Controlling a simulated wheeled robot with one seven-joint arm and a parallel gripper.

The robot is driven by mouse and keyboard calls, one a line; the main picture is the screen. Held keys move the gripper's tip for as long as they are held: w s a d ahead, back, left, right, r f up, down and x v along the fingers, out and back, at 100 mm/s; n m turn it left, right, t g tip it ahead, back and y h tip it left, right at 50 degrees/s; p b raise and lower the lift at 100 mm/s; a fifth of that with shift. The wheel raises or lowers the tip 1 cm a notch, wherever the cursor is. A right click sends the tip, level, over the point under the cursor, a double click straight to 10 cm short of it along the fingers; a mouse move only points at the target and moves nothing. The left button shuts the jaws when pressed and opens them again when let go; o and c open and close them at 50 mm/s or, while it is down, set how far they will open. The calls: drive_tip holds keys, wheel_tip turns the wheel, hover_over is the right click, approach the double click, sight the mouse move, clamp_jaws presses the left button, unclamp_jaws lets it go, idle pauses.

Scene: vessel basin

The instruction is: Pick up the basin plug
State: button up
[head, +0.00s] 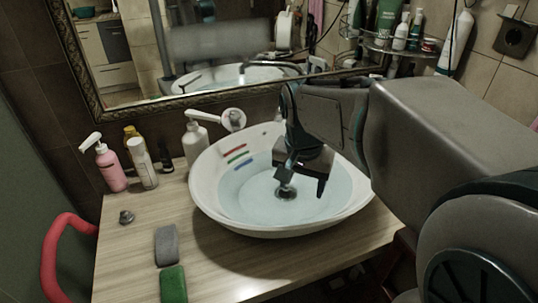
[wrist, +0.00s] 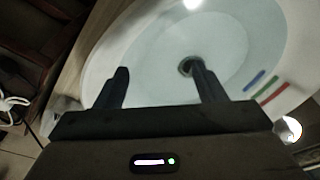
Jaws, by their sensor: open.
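A small dark metal piece that looks like the basin plug (head: 126,217) lies on the wooden counter, left of the basin. It does not show in the wrist view. My gripper (head: 303,183) is over the inside of the white basin (head: 205,195), well to the right of that piece. Its fingers are apart with nothing between them; they also show in the wrist view (wrist: 158,70). A round dark drain (head: 286,193) is at the basin's bottom, close to one fingertip in the picture. In the wrist view the drain (wrist: 185,67) is partly covered by the right finger.
A grey sponge (head: 166,245) and a green one (head: 173,284) lie near the counter's front. A pink bottle (head: 110,168), white bottles (head: 143,163) and a pump bottle (head: 194,140) stand behind. The basin's raised rim surrounds my gripper. A red curved rail (head: 50,255) is at left.

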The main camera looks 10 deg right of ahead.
drive_tip(key=w+f+m+g+b, duration=0.1)
drive_tip(key=w+m+g+b, duration=0.1)
drive_tip(key=w+m, duration=0.85)
drive_tip(key=n, duration=0.1)
hover_over(288, 187)
drive_tip(key=shift+y, duration=0.4)
wheel_tip(288, 187, down, 9)
drive_tip(key=shift+w+a+f+p, duration=0.1)
drive_tip(key=shift+a+f+p, duration=0.05)
drive_tip(key=shift+f, duration=1.2)
drive_tip(key=shift+a+f+p, duration=0.15)
drive_tip(key=shift+f, duration=1.15)
drive_tip(key=c, duration=1.1)
